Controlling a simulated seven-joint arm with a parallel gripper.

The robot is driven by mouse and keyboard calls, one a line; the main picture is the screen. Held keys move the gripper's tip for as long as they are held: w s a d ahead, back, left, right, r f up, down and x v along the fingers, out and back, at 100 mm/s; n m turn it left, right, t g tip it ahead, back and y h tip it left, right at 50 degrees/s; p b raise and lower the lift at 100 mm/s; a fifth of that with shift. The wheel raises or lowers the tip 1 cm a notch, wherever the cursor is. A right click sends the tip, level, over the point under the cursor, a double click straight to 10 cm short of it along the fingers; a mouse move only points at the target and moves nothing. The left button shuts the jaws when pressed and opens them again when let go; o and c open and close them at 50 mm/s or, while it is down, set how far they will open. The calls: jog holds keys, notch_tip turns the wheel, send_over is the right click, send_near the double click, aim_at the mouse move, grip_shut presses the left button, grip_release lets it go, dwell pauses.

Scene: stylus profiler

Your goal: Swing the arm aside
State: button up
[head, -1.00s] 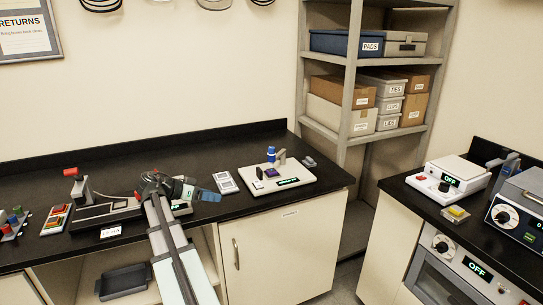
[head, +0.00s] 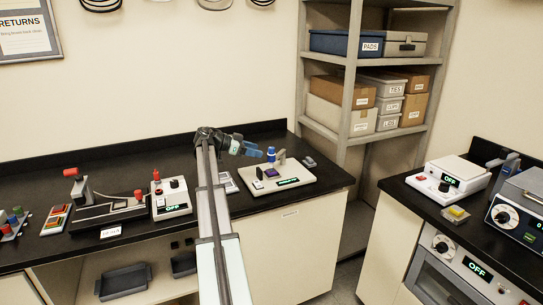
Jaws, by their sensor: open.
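A device with a flat white base (head: 295,183) stands on the black counter, right of the middle. It carries a small post with a blue top (head: 271,154), a short grey upright piece (head: 281,157), a dark purple block (head: 271,173) and a lit strip display (head: 288,181). Which part is its swinging arm is too small to tell. My gripper (head: 257,152) is open and empty, just left of the blue-topped post at about its height in the picture. Whether they touch cannot be told.
Left of my arm are a white box marked OFF (head: 171,198), a grey device with a red knob (head: 92,200) and a tray of coloured pieces (head: 56,219). A grey pad (head: 228,182) is partly hidden by my arm.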

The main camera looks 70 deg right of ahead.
aim_at(271, 154)
jog(key=x, duration=0.8)
jog(key=shift+s+f, duration=0.1)
jog(key=shift+c, duration=0.2)
grip_shut()
dwell(0.3)
